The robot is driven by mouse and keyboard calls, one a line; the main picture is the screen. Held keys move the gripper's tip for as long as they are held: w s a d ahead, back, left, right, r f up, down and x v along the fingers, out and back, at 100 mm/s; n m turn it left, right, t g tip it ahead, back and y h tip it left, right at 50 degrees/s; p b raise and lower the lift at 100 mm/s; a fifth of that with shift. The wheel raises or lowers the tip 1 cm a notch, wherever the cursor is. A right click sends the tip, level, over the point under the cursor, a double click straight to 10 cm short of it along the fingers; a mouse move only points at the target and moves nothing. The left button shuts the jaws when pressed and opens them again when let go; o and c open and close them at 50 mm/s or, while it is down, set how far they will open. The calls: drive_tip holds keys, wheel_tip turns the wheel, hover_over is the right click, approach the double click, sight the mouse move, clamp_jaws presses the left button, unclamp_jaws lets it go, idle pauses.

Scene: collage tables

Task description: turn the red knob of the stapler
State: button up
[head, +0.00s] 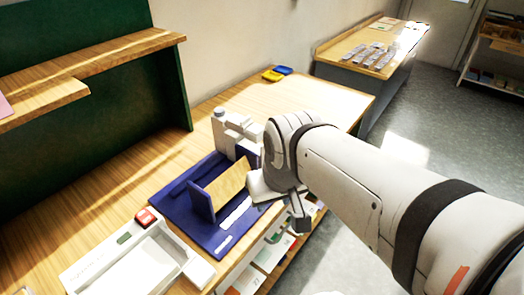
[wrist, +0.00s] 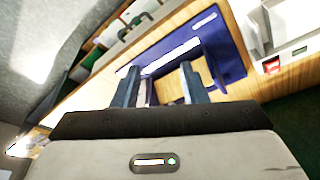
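A red, block-like part (head: 147,216) sits at the far corner of a long white device (head: 135,262) at the lower left of the head view. In the wrist view the red part (wrist: 271,66) shows at the right edge. I cannot tell for sure that this device is the stapler. My gripper (head: 280,203) is over the right edge of a dark blue board (head: 214,241), right of the red part and well apart from it. In the wrist view my gripper (wrist: 158,80) has its two fingers apart, with no object clearly held between them.
A blue upright with a tan panel (head: 226,188) stands on the board. A white apparatus (head: 232,130) stands behind it. Blue and yellow trays (head: 277,73) lie at the table's far end. Shelves with papers (head: 270,255) are below the front edge. The far tabletop is mostly clear.

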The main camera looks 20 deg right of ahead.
drive_tip(key=shift+o, duration=0.8)
drive_tip(key=shift+w+f, duration=0.1)
drive_tip(key=shift+w, duration=0.15)
drive_tip(key=shift+o, duration=0.4)
drive_tip(key=w+d+m, duration=0.2)
drive_tip(key=w+m, duration=0.1)
drive_tip(key=shift+d+f+y+b, duration=0.15)
drive_tip(key=shift+f+y+b, duration=0.15)
drive_tip(key=shift+f+b, duration=0.1)
drive_tip(key=w+d+f+m+y+b, duration=0.1)
drive_tip(key=w+d+f+m, duration=0.35)
drive_tip(key=w+m, duration=0.25)
drive_tip(key=w+d+f+m+g+y+b, duration=0.1)
drive_tip(key=w+d+f+m, duration=0.35)
drive_tip(key=w+m, duration=0.2)
drive_tip(key=w+d+f+m+y+b, duration=0.1)
drive_tip(key=w+d+f+m, duration=0.2)
drive_tip(key=w+f+m, duration=0.4)
drive_tip(key=shift+m, duration=0.35)
drive_tip(key=x, duration=0.5)
drive_tip(key=shift+s+a, duration=0.1)
drive_tip(key=shift+a, duration=0.15)
drive_tip(key=shift+c, duration=0.5)
